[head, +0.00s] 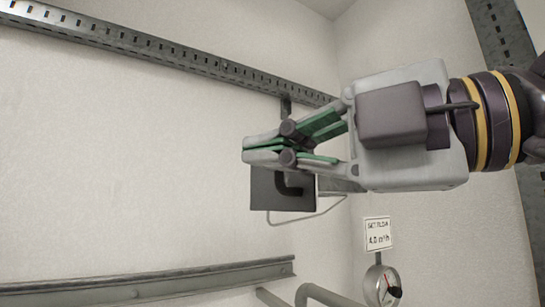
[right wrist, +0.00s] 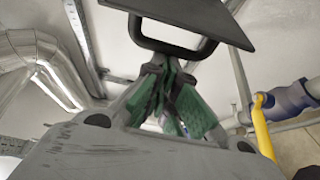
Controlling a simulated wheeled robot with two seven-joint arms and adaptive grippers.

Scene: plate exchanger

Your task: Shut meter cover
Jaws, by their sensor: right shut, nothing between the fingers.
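A dark flat plate (head: 268,198) with a black handle (head: 292,188), which looks like the meter cover, shows just below and partly behind my right gripper (head: 250,150) in the head view. The fingers hide its upper part. In the right wrist view the dark plate (right wrist: 205,15) fills the top, with its U-shaped black handle (right wrist: 148,43) near the fingertips. My right gripper (right wrist: 172,65) is shut and empty, its green-padded fingers together and pointing left in the head view. I cannot tell whether it touches the handle. My left gripper is out of view.
A slotted steel rail (head: 150,45) runs above, and a lower rail (head: 150,284) crosses below. A yellow lever (right wrist: 262,128) and a silver duct (right wrist: 35,62) show in the right wrist view.

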